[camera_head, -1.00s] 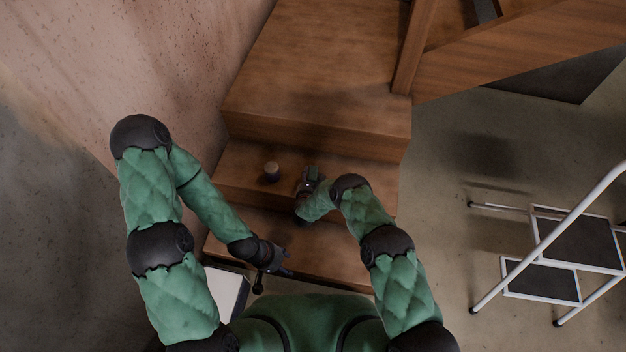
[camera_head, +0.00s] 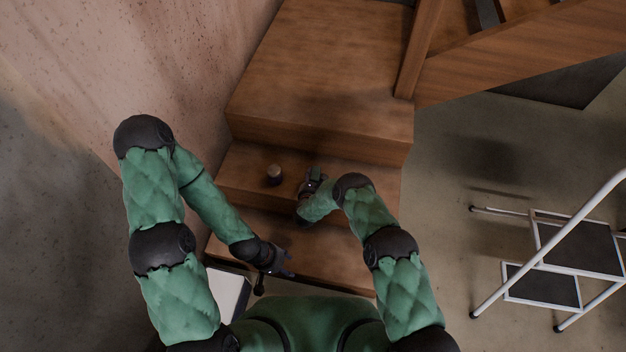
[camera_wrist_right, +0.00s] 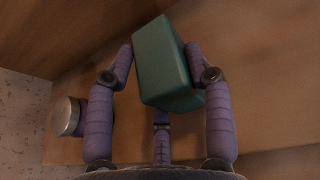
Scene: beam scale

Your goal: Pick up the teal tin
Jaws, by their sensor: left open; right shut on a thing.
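The teal tin (camera_wrist_right: 163,62) is a teal box between the fingers of my right gripper (camera_wrist_right: 165,75) in the right wrist view. The fingers are shut on it from both sides, and it is tilted. Whether it touches the wooden step cannot be told. My left gripper (camera_head: 282,265) is open, low over the front step, apart from the tin.
A small dark cylinder with a light top (camera_head: 274,174) stands on the middle step (camera_head: 235,176), left of my right gripper; it also shows in the wrist view (camera_wrist_right: 68,117). A wall rises at left. A white-framed step stool (camera_head: 570,245) stands at right on open floor.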

